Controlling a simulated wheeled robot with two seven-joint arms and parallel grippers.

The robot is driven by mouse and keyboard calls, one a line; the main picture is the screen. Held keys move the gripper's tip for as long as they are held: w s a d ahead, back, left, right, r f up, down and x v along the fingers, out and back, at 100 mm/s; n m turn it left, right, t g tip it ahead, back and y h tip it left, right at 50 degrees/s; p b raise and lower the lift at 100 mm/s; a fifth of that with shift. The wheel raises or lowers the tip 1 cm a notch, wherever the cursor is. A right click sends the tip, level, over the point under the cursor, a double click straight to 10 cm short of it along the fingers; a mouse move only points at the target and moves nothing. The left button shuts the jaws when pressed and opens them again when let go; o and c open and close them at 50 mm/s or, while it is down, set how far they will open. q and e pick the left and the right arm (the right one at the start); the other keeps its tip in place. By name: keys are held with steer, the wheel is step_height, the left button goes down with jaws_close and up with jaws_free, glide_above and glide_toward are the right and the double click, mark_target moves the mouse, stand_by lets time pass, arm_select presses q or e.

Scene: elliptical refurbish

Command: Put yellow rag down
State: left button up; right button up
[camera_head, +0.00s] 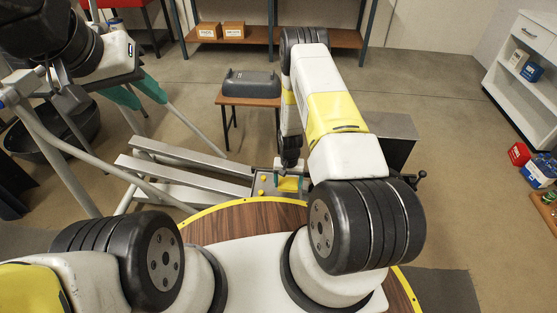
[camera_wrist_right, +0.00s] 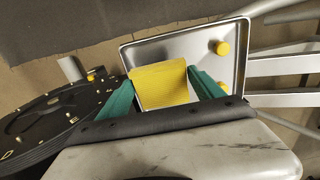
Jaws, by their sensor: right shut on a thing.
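The yellow rag (camera_head: 288,184) is between the teal fingers of my right gripper (camera_head: 289,181). In the right wrist view the rag (camera_wrist_right: 160,86) is a ribbed yellow square held between the two fingers of the gripper (camera_wrist_right: 160,92). It is over a shiny metal tray (camera_wrist_right: 190,45); I cannot tell whether it touches the tray's bottom. In the head view the tray is partly hidden by my right arm. My left gripper (camera_head: 136,91) is at the upper left, its teal fingers spread apart with nothing between them, far from the rag.
Yellow round knobs (camera_wrist_right: 222,48) show on the tray. Grey metal beams (camera_head: 180,160) run to the left of it. A small wooden table with a dark grey case (camera_head: 250,84) stands behind. A dark box-like unit (camera_head: 397,140) is to the right of my arm.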

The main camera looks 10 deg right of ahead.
mark_target(285, 181)
steer(key=shift+w+a+f, duration=0.1)
steer(key=shift+w+a, duration=0.2)
steer(key=shift+w, duration=0.35)
steer(key=shift+w+a+f, duration=0.1)
steer(key=shift+w+f, duration=0.05)
steer(key=shift+f, duration=0.75)
steer(key=shift+w+f, duration=0.1)
steer(key=shift+f, duration=0.75)
steer(key=shift+f, duration=0.15)
steer(key=o, duration=1.3)
